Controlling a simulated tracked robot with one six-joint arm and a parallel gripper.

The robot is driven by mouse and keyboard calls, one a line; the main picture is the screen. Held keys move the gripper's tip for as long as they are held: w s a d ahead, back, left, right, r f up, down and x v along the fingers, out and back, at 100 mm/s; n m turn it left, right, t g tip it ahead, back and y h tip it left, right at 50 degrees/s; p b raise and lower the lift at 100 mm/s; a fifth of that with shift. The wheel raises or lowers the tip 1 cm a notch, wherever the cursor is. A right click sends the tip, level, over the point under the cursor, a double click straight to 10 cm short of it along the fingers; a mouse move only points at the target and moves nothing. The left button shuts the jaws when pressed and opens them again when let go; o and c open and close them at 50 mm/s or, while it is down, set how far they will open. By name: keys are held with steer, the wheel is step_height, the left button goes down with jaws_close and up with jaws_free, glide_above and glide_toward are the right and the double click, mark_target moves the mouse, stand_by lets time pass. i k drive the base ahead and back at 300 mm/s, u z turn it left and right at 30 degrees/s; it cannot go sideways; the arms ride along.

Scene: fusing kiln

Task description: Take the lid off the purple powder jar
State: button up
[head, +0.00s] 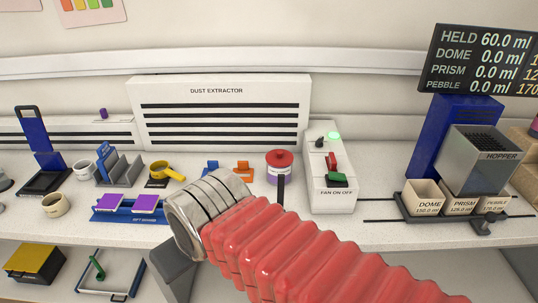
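The purple powder jar (271,179) stands on the white bench in the head view, right of centre below the dust extractor. It is a pale, see-through jar with a purple band, and its red lid (279,157) sits on top. My arm's red sleeve and metal collar cross the foreground and end just left of the jar. A dark upright bar stands in front of the jar's lower part; I cannot tell whether it is a finger of my gripper. The rest of my gripper is hidden behind my arm, so its opening does not show.
A fan switch box (329,172) stands close right of the jar. The dust extractor (222,112) is behind. Orange (243,168) and blue holders sit left of the jar. A hopper (484,160) with bins is at right. Mugs, a yellow scoop (166,170) and purple plates are at left.

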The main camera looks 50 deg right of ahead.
mark_target(280, 157)
steer(key=i, duration=0.85)
steer(key=z, duration=0.05)
